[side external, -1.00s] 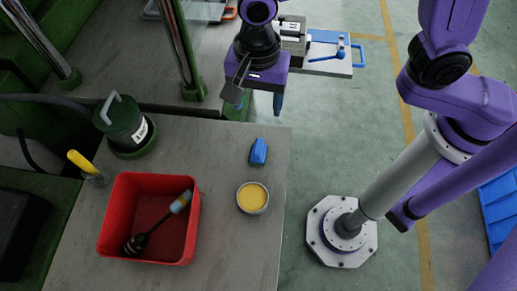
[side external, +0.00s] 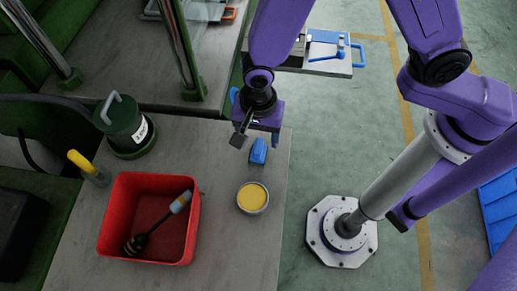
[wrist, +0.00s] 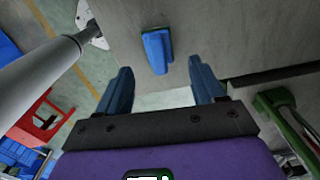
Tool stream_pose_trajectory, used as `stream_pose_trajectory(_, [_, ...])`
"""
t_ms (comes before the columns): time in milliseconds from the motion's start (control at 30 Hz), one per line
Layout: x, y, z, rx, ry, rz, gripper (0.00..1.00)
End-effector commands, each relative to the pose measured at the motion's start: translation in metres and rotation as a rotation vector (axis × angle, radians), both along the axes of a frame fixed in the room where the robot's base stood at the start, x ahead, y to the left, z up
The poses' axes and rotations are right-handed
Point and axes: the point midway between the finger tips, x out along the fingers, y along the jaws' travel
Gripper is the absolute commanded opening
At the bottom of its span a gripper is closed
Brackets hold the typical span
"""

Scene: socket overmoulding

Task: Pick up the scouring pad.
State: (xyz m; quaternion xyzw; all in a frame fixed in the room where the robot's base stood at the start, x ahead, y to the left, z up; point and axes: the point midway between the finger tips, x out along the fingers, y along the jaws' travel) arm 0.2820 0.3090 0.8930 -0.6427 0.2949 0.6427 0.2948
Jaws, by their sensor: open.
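The scouring pad (side external: 258,152) is a small blue block with a green layer, lying on the grey table near its right edge. In the wrist view the pad (wrist: 156,50) lies ahead of my fingertips, roughly centred between them. My gripper (side external: 258,130) is open and empty, just behind the pad in the side view. In the wrist view my gripper (wrist: 160,75) shows two blue fingers spread apart, not touching the pad. Its height above the table is hard to judge.
A round tin with yellow contents (side external: 252,198) stands in front of the pad. A red bin (side external: 112,218) holding a dark-headed brush (side external: 158,226) is at the left. A green canister (side external: 125,128) and a yellow-handled tool (side external: 88,167) stand further left.

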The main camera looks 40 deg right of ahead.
Motion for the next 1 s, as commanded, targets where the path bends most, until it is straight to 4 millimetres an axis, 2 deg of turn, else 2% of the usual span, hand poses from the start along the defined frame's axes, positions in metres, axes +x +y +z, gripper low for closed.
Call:
stream_pose_trajectory(400, [-0.004,0.002,-0.044,-0.002,0.001,0.000,0.68])
stream_pose_trajectory(733, [-0.004,0.002,-0.049,0.001,-0.001,0.000,0.68])
stream_pose_trajectory(767, [-0.004,0.002,-0.049,0.001,-0.001,0.000,0.65])
stream_pose_trajectory(933, [-0.004,0.002,-0.049,0.001,-0.001,0.000,0.10])
stream_pose_trajectory(1000, [-0.004,0.002,-0.048,0.001,-0.001,0.000,0.07])
